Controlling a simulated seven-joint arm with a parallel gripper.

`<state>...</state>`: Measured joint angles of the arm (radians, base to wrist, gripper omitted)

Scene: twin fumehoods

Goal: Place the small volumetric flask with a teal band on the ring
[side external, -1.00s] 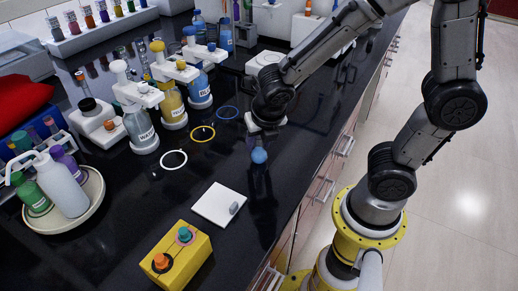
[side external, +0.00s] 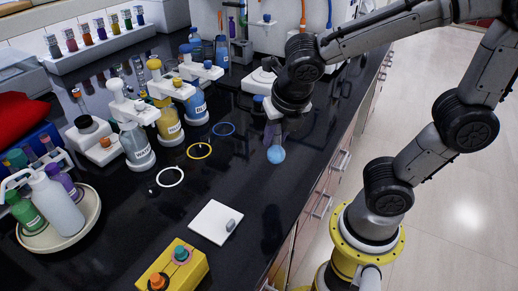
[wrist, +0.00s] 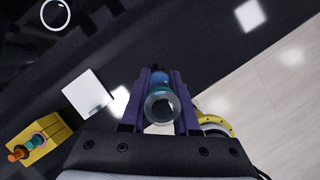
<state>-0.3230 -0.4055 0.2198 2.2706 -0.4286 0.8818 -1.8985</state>
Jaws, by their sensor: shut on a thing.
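My gripper (side external: 273,135) is shut on a small flask (side external: 275,154) and holds it upright above the black counter. The flask's round bulb looks blue and hangs below the fingers in the side view. In the wrist view the flask (wrist: 160,106) sits between the purple fingers (wrist: 160,80), its open mouth facing the camera. Three flat rings lie on the counter to the left: a white ring (side external: 170,177), a yellow ring (side external: 199,151) and a blue ring (side external: 223,129). All three look empty.
Labelled bottles (side external: 138,146) on stands line the far side of the rings. A white square plate (side external: 214,222) with a small grey piece and a yellow box (side external: 172,270) with orange and teal knobs stand nearer. The counter between flask and rings is clear.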

